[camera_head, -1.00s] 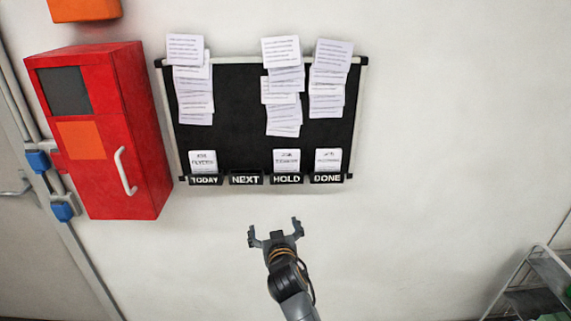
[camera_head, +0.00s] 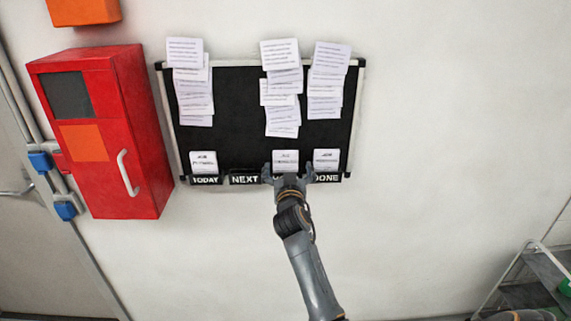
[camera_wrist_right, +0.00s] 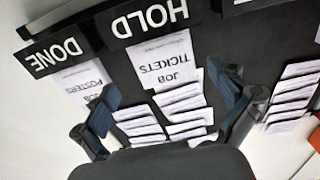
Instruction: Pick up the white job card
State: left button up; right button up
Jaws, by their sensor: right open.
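A white job card (camera_head: 285,158) stands in the HOLD pocket of the black board (camera_head: 235,115). In the right wrist view the card (camera_wrist_right: 160,62) reads "JOB TICKETS", upside down. Similar white cards stand in the TODAY pocket (camera_head: 203,160) and the DONE pocket (camera_head: 326,158); the DONE one reads "JOB POSTERS" in the right wrist view (camera_wrist_right: 82,78). My right gripper (camera_head: 289,173) is open in front of the HOLD pocket and hides its label in the head view. In the right wrist view its fingers (camera_wrist_right: 168,106) lie either side of the HOLD card's column, apart from it. My left gripper is not in view.
Overlapping paper slips (camera_head: 283,95) hang in columns above the TODAY, HOLD and DONE pockets. The NEXT pocket (camera_head: 245,179) holds no card. A red cabinet (camera_head: 115,135) stands left of the board.

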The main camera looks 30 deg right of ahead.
aim_at(285, 160)
jog(key=x, duration=0.1)
jog(key=p+x, duration=0.1)
jog(key=x, duration=0.1)
jog(key=shift+w+a+r, duration=0.1)
jog(key=shift+w+r, duration=0.1)
jog(key=shift+w, duration=0.25)
jog(key=shift+w+d+f, duration=0.1)
jog(key=shift+w+d, duration=0.15)
jog(key=shift+w, duration=0.15)
jog(key=c, duration=1.3)
